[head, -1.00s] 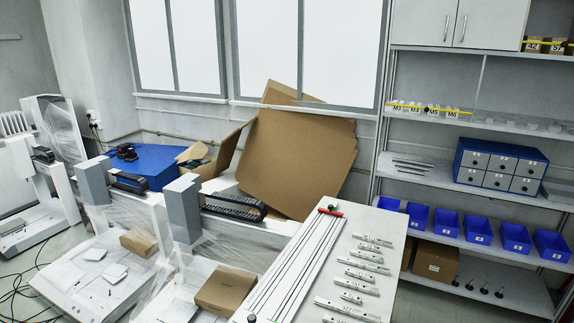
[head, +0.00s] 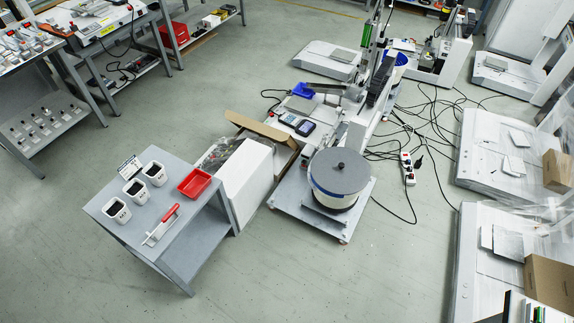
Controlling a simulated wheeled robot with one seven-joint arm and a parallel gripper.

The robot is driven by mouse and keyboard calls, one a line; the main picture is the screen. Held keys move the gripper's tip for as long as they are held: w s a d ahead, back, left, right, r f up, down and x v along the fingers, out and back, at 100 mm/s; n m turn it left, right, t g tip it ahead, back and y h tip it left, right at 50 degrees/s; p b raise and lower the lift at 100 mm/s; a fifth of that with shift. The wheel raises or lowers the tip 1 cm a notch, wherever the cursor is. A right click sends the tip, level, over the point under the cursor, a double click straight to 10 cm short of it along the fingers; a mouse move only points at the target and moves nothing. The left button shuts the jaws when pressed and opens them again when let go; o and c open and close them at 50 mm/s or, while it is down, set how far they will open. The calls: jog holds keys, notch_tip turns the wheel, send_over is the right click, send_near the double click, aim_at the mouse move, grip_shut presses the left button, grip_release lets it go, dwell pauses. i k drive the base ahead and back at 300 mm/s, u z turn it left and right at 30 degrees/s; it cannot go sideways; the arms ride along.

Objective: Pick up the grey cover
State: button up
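The drum stands on a grey base plate (head: 352,213) on the floor, at the near end of a machine. My gripper is not in view, so its state and its place relative to the cover do not show.
A grey table (head: 182,242) stands left of the drum, with white cups, a red tray (head: 195,182) and a red-handled tool. Cables and a power strip (head: 407,168) lie right. Floor in front is clear.

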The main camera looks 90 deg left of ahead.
aim_at(337, 170)
jog(key=u, duration=3.6)
jog(key=i, duration=1.65)
